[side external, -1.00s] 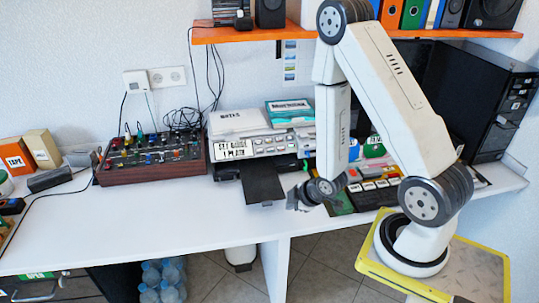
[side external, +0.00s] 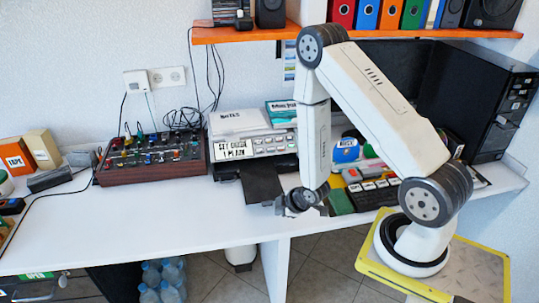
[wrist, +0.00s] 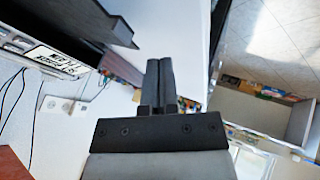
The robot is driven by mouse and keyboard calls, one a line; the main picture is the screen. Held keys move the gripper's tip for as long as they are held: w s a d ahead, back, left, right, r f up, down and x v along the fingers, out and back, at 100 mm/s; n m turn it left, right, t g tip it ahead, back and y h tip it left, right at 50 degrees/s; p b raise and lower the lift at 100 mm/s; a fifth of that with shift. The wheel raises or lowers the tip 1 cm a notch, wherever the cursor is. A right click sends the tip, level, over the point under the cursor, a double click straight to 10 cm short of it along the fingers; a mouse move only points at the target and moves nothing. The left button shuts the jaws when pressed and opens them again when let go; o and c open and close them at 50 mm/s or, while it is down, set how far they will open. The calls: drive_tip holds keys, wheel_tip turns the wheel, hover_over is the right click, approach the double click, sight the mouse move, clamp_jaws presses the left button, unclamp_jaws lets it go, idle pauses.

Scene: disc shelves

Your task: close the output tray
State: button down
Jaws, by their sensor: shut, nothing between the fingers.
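The printer (side external: 240,147) stands at the back of the white desk, with papers on top. Its black output tray (side external: 262,183) sticks out of its front toward the desk's front edge. In the wrist view the tray shows as a dark slab (wrist: 85,18) at the upper left. My gripper (side external: 281,207) is low over the desk, by the front right corner of the tray; I cannot tell whether it touches it. In the wrist view its fingers (wrist: 159,78) are shut together and empty, with the tray apart to their left.
A mixer panel (side external: 153,157) with knobs and cables stands left of the printer. A keyboard (side external: 375,193) and small coloured items lie to the right. An orange shelf (side external: 240,34) hangs above. The white desk (side external: 170,222) is clear in front and left of the tray.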

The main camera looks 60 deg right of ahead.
sight(259, 178)
drive_tip(key=x, duration=0.3)
drive_tip(key=shift+f, duration=0.2)
drive_tip(key=shift+w+d+f, duration=0.1)
drive_tip(key=shift+w+d, duration=0.9)
drive_tip(key=shift+w, duration=0.15)
drive_tip(key=shift+w+d, duration=0.45)
drive_tip(key=shift+w+d, duration=0.1)
drive_tip(key=w+d, duration=1.3)
drive_tip(key=shift+s, duration=0.15)
drive_tip(key=shift+s+a, duration=1.3)
drive_tip(key=shift+a, duration=0.15)
drive_tip(key=v, duration=1)
